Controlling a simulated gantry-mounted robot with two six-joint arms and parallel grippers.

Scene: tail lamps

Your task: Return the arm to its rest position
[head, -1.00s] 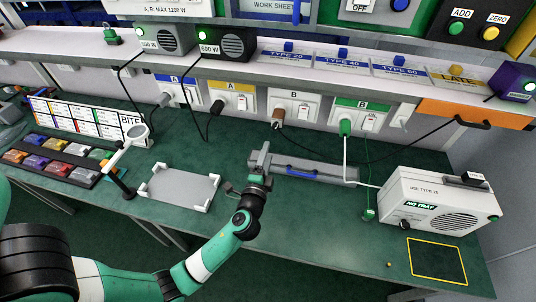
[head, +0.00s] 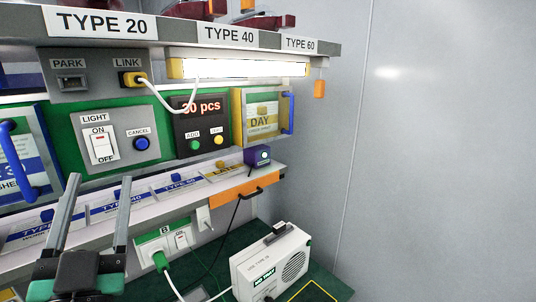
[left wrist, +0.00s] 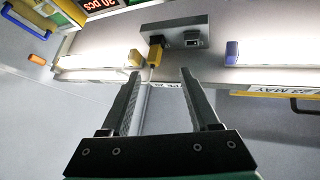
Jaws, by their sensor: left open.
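My left gripper (head: 99,180) stands at the lower left of the head view, fingers pointing up in front of the lower shelf and the wall panels. Its two long grey fingers are parallel and wide apart, with nothing between them. In the left wrist view the left gripper (left wrist: 161,75) is also open and empty, pointing at the underside of the lit upper shelf, with a gap between them. Most of my left arm is out of the head view. My right gripper is not in view.
The upper shelf (head: 200,40) with a lit lamp overhangs a green panel with a light switch (head: 102,146) and a counter display (head: 200,107). A white machine (head: 270,262) stands on the green bench at lower right. The grey wall (head: 440,160) at right is clear.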

